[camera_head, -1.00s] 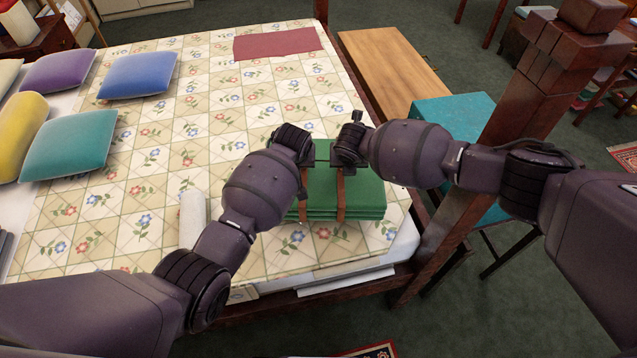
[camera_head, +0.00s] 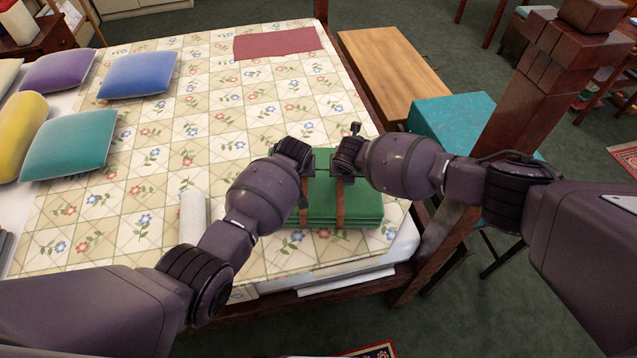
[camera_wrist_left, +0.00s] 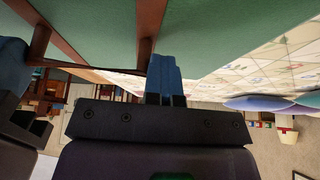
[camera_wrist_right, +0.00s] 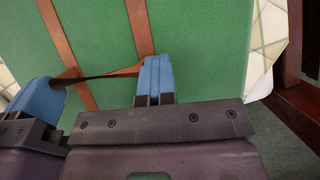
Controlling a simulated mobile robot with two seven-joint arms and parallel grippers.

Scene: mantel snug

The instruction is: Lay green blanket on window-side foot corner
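The green blanket (camera_head: 360,197) is folded in a thick stack with two brown straps around it. It lies flat on the flowered bedspread, at the bed's near right corner. My left gripper (camera_head: 309,172) and right gripper (camera_head: 339,172) are close together over its far left part. In the left wrist view the blue fingers (camera_wrist_left: 92,68) are wide apart, and a thin brown cross strap (camera_wrist_left: 88,69) runs between them. The right wrist view also shows spread fingers (camera_wrist_right: 100,85) beside the straps (camera_wrist_right: 139,28). The arms hide part of the blanket.
A dark red cloth (camera_head: 277,43) lies at the bed's far right corner. Several pillows are on the left. A white roll (camera_head: 192,217) lies left of the blanket. A wooden bench (camera_head: 390,68), a teal box (camera_head: 452,122) and a bedpost (camera_head: 520,100) stand right.

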